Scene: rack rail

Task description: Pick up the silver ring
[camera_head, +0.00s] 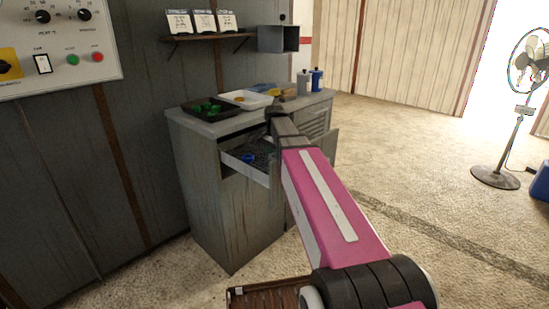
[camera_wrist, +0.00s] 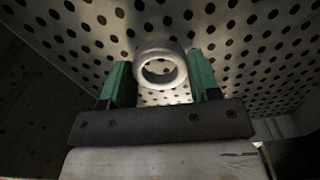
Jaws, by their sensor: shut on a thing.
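The silver ring (camera_wrist: 160,66) shows in the wrist view between the two green fingers of my gripper (camera_wrist: 160,82). The gripper is shut on the ring, with one finger at each side of it. Perforated metal with dark round holes lies behind and around the ring. In the head view my arm reaches to the open drawer (camera_head: 245,163) of the grey cabinet. The ring and the fingertips are hidden there behind the arm.
On the cabinet (camera_head: 235,220) top stand a black tray (camera_head: 208,118) with green things, a white tray (camera_head: 262,99), and a grey and a blue container. A small blue thing (camera_head: 247,157) lies in the drawer. A shelf (camera_head: 207,37) hangs above. A fan (camera_head: 495,177) stands far right; open floor lies between.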

